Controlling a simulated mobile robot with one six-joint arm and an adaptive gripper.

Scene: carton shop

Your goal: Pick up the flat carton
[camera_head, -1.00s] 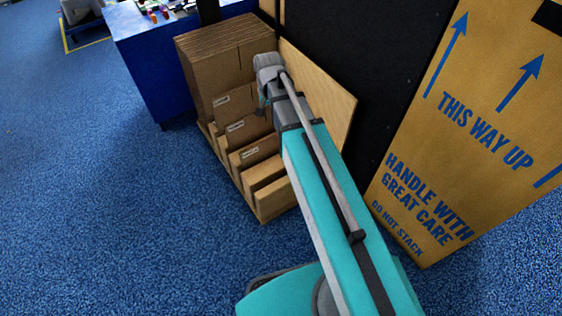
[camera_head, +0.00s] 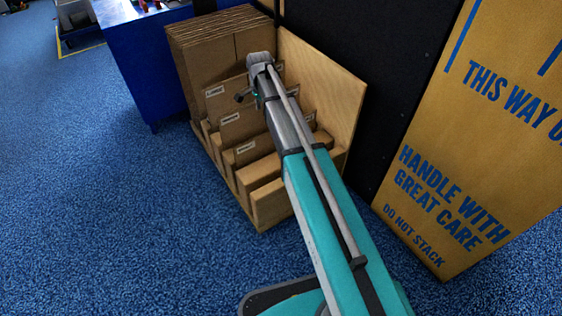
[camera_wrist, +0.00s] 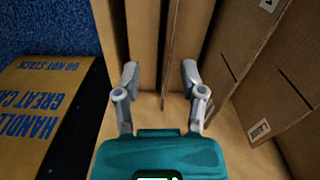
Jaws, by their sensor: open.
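Several flat brown cartons (camera_head: 200,70) stand on edge, packed together in a wooden rack (camera_head: 262,228). Shorter cartons with white labels stand in front of the tall ones. My gripper (camera_head: 246,96) is over the rack, close to the cartons, and part of it is hidden by the arm. In the wrist view my gripper (camera_wrist: 160,78) is open, its two fingers spread on either side of the upright edges of brown cartons (camera_wrist: 148,45). I cannot tell whether the fingers touch them. I cannot tell which carton the task means.
A wooden side panel (camera_head: 325,85) and a black wall (camera_head: 350,35) stand right of the rack. A large yellow box with blue lettering (camera_head: 470,130) is at the right. A blue table (camera_head: 150,60) stands behind left. Blue floor is free at the left.

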